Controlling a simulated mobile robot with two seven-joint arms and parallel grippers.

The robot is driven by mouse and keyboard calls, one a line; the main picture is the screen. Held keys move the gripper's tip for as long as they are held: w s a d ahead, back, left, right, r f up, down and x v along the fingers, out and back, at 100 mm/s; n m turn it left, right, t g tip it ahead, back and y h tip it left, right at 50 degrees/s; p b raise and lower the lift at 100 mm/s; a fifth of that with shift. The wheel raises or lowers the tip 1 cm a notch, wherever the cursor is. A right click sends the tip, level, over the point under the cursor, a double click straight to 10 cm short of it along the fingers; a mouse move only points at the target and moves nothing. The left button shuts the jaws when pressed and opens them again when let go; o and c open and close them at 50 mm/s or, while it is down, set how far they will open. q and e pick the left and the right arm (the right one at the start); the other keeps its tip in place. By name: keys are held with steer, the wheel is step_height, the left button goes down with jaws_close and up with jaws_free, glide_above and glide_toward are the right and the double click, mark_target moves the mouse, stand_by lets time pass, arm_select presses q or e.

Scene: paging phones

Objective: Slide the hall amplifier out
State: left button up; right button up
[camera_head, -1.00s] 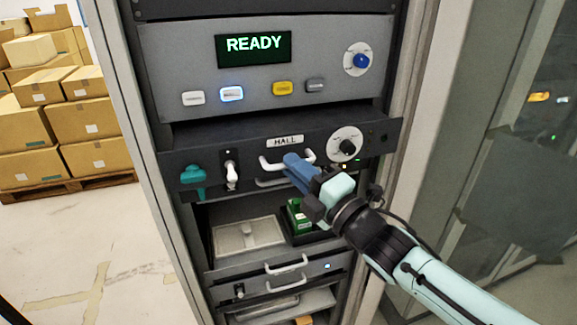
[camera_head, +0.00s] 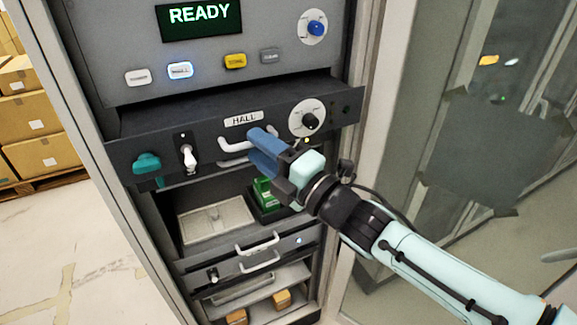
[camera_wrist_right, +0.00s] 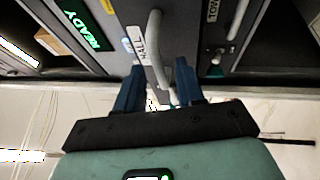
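The hall amplifier (camera_head: 160,154) is a dark unit labelled HALL. Its front stands out from the rack and its top shows. It carries a light bow handle (camera_head: 231,146), a teal latch (camera_head: 146,163), a white lever (camera_head: 188,155) and a round dial (camera_head: 308,120). My right gripper (camera_head: 257,147) has blue fingers at the right part of this handle and hides some of it. In the right wrist view the fingers (camera_wrist_right: 158,80) are apart, with the handle (camera_wrist_right: 154,40) between them and visible gaps on both sides. My left gripper is not in view.
Above is a grey panel (camera_head: 110,50) with a READY display and buttons. Below are a grey tray (camera_head: 215,222), a green block (camera_head: 264,194) and another handled unit (camera_head: 225,270). Boxes (camera_head: 40,150) stand at the left. A glass panel (camera_head: 440,230) is at the right.

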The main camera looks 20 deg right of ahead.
steer(key=v, duration=1.2)
steer(key=shift+s+b, duration=0.25)
steer(key=shift+b, duration=0.1)
steer(key=shift+d+f, duration=0.1)
